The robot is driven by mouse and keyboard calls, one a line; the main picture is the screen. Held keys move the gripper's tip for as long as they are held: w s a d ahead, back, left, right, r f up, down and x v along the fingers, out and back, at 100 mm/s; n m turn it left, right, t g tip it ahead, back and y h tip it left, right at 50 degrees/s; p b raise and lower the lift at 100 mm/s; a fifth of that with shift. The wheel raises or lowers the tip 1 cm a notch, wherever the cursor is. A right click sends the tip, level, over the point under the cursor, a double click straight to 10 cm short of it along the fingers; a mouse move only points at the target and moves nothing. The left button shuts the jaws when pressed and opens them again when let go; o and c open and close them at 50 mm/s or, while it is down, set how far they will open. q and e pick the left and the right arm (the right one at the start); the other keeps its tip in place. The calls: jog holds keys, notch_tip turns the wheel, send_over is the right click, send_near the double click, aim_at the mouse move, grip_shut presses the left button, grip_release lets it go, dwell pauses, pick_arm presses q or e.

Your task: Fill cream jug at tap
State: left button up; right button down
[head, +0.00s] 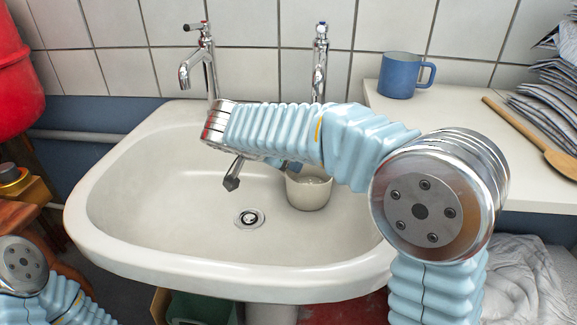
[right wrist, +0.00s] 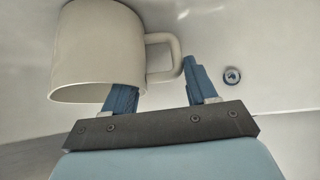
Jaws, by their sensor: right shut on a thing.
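The cream jug (head: 309,192) is upright in the basin, right of the drain and below the right tap (head: 320,55). Whether it touches the basin floor is unclear. Something pale shows inside its mouth; I cannot tell if it is water. My right gripper (head: 291,166) is shut on the jug's handle. In the right wrist view the jug (right wrist: 95,50) is at upper left, and the gripper's blue fingers (right wrist: 160,85) stand either side of the handle. My left gripper is out of view; part of that arm shows lower left.
A second tap (head: 203,55) stands at the back left of the white basin (head: 140,190). The drain (head: 249,218) is at its middle. A red container (head: 18,75) stands left.

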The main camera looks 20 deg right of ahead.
jog(key=s+a+r+p, duration=0.3)
jog(key=s+a+r, duration=0.1)
jog(key=s+r, duration=0.9)
jog(key=shift+s+r, duration=0.15)
jog(key=shift+r, duration=1.8)
jog(key=shift+a, duration=0.1)
